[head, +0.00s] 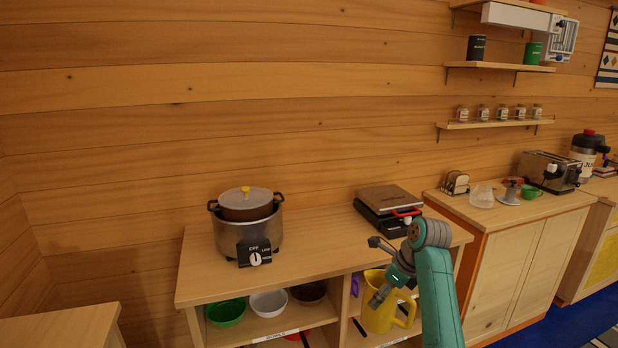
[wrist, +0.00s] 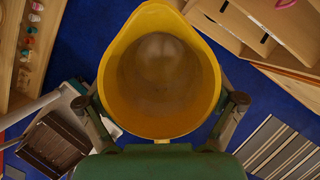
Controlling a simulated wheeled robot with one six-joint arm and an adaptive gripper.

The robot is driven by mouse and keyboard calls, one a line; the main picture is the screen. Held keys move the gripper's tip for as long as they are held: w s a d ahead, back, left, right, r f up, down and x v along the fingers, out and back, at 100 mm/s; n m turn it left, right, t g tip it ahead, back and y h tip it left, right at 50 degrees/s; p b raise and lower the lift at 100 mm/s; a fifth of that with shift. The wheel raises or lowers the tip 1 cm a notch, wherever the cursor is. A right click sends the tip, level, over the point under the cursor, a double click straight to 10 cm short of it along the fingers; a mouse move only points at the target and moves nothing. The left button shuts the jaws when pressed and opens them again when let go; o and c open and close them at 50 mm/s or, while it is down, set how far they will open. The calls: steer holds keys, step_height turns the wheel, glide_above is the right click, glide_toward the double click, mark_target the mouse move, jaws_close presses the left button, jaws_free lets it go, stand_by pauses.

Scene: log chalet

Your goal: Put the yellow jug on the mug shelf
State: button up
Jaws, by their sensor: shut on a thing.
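The yellow jug (head: 378,318) is held upright in front of the counter's right open compartment. My gripper (head: 381,294) is shut on it. In the wrist view I look down into the open, empty-looking jug (wrist: 160,75), with one finger on each side of it and blue floor around it. Which shelf is the mug shelf is not readable. Behind the jug, the right compartment's shelf (head: 385,341) has a white label too small to read and a purple thing (head: 355,286), partly hidden. A wall shelf (head: 490,66) holds a dark canister and a green one.
The left compartment holds a green bowl (head: 226,312), a white bowl (head: 268,303) and a dark bowl. A pot cooker (head: 247,222) and a grill press (head: 388,208) stand on the counter. A cabinet (head: 510,260) with small crockery and a toaster is to the right.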

steer(key=s+f+n+g, duration=0.3)
steer(key=s+f+n, duration=0.6)
steer(key=f, duration=0.5)
steer(key=s+f+n+g, duration=0.3)
steer(key=s+f+n, duration=0.55)
steer(key=f, duration=0.65)
steer(key=w+n+h, duration=0.1)
steer(key=n, duration=0.1)
steer(key=w+n+g+h, duration=0.1)
steer(key=n, duration=0.2)
steer(key=w+n+h, duration=0.1)
steer(key=n, duration=0.2)
steer(key=shift+a+r+n+h, duration=0.1)
steer(key=shift+a+n+h, duration=0.15)
steer(key=shift+a+h, duration=0.1)
